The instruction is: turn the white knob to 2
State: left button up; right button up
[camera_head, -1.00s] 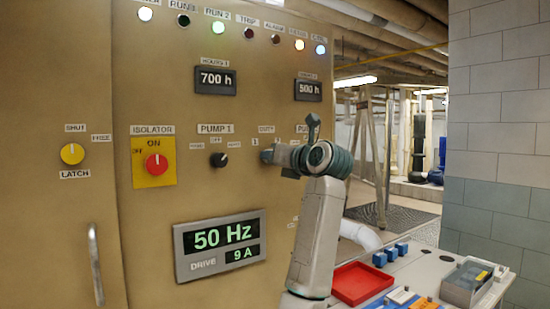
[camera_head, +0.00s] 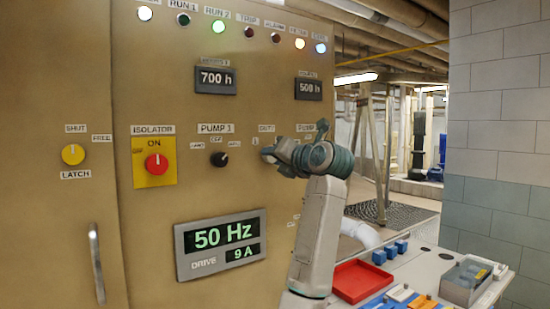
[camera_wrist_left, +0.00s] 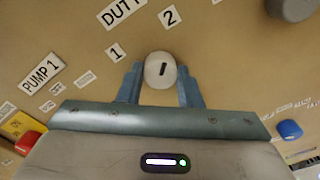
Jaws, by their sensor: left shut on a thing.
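The white knob (camera_wrist_left: 155,88) sits on the panel between the two fingers of my left gripper (camera_wrist_left: 161,90), which is shut on it. Its dark mark points up and slightly right in the left wrist view, roughly toward the label 2 (camera_wrist_left: 170,16). The label 1 (camera_wrist_left: 116,53) is up and left of the knob, and the DUTY label (camera_wrist_left: 122,11) is above. In the head view my left gripper (camera_head: 268,155) reaches the panel right of the PUMP 1 switch, and the knob is largely hidden there. My right gripper is not in view.
The black PUMP 1 switch (camera_head: 219,159) and red isolator knob (camera_head: 157,164) are to the left. A drive display (camera_head: 220,244) is below. A bench with a red tray (camera_head: 361,281) and a clear-sided box (camera_head: 467,282) stands at lower right.

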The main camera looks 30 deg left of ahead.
pick_arm(q)
jog(key=shift+r, duration=0.1)
jog(key=o, duration=1)
jog(key=shift+d, duration=0.1)
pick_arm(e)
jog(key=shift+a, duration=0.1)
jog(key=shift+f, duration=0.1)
pick_arm(q)
jog(key=b+v, duration=0.4)
jog(key=v, duration=0.7)
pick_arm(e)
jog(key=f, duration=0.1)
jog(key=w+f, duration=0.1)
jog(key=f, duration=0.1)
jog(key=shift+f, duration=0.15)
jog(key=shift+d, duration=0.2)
